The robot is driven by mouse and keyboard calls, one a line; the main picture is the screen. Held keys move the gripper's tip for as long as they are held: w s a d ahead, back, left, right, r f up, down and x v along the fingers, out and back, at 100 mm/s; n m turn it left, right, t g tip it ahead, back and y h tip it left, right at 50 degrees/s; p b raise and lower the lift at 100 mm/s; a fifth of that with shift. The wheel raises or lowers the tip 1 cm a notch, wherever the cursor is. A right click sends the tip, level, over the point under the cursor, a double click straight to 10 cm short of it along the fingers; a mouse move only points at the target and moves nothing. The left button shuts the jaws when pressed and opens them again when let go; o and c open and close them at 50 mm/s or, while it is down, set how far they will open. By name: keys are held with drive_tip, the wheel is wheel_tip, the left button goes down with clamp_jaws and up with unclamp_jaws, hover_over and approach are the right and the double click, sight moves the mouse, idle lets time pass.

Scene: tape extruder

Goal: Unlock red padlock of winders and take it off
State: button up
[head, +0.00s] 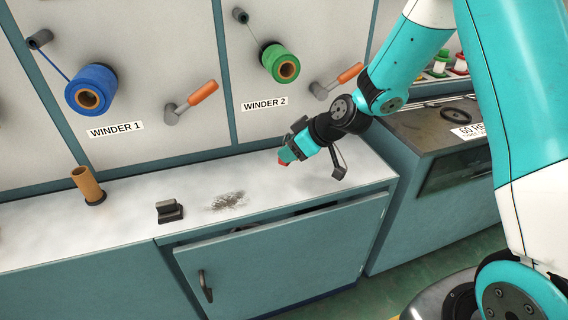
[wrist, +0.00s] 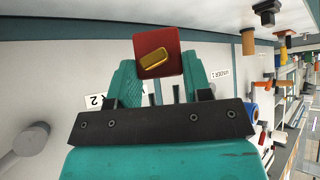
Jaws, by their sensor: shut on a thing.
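My gripper (head: 288,158) is above the right part of the white counter, below the WINDER 2 label. In the wrist view my gripper (wrist: 157,72) is shut on a small red block (wrist: 168,41) with a brass-coloured oblong piece (wrist: 154,60) on its facing side. The red block also shows at the fingertips in the head view (head: 283,163). I cannot tell whether it is a padlock or a key. No other red padlock can be made out.
The cabinet door (head: 280,255) below the counter (head: 130,225) stands ajar, with a dark gap along its top. A black block (head: 169,211) and a brown cylinder (head: 88,184) stand on the counter. Winder levers with orange handles (head: 203,92) project from the wall.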

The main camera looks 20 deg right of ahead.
drive_tip(key=shift+w+a+f+n+b, duration=0.15)
drive_tip(key=shift+w+a+f+b, duration=0.05)
drive_tip(key=shift+f, duration=0.2)
drive_tip(key=shift+w+a+f+n+b, duration=0.15)
drive_tip(key=shift+w+f, duration=0.05)
drive_tip(key=shift+f, duration=0.15)
drive_tip(key=shift+d+f+b, duration=0.1)
drive_tip(key=shift+f+b, duration=2)
drive_tip(key=shift+f, duration=1.05)
drive_tip(key=o, duration=1.4)
drive_tip(key=shift+c, duration=0.2)
drive_tip(key=p+v, duration=0.1)
drive_tip(key=v, duration=1.6)
drive_tip(key=shift+d+p, duration=0.3)
drive_tip(key=shift+d, duration=0.05)
drive_tip(key=shift+r, duration=0.1)
